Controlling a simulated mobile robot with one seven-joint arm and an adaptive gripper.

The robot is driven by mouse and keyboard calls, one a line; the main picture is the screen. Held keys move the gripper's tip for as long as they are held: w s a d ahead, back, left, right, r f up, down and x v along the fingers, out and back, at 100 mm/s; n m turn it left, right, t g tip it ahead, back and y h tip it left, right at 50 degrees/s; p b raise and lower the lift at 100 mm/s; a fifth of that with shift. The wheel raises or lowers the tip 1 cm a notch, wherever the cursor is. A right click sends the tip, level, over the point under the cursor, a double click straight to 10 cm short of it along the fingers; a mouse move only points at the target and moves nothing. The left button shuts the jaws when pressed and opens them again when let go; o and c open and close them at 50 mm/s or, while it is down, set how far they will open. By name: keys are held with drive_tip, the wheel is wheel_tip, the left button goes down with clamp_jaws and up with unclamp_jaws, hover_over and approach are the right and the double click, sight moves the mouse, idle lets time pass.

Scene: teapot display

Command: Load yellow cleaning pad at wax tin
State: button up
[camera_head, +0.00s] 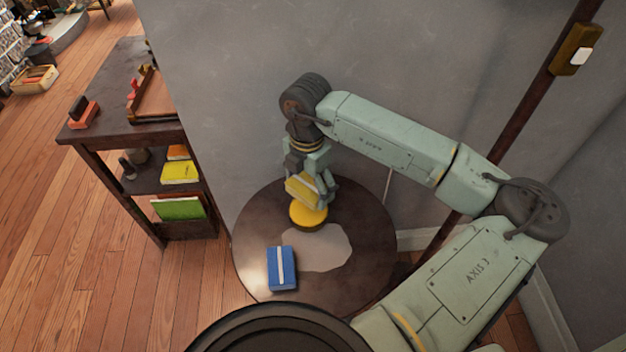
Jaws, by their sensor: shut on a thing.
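The yellow cleaning pad (302,190) is a block with a pale band. My gripper (312,188) is shut on it, pointing down over the round dark table (255,222). The pad is tilted in the picture. Right below it is a round yellow tin (308,217), which looks like the wax tin, on the table. The pad overlaps the tin's far edge in this view. I cannot tell whether the two touch. The gripper fingers partly hide the pad's right side.
A blue pad (281,268) with a white band lies at the table's front left, beside a pale patch (322,249). A dark shelf desk (118,133) with books stands left. A grey wall (235,70) rises behind the table.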

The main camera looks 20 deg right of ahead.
sight(308, 210)
drive_tip(key=shift+f+b, duration=1.3)
drive_tip(key=shift+f, duration=1.7)
drive_tip(key=shift+f+b, duration=0.55)
drive_tip(key=shift+b, duration=0.5)
idle(0.8)
drive_tip(key=shift+r, duration=0.1)
drive_tip(key=shift+r+p, duration=1.25)
drive_tip(key=shift+r, duration=2.2)
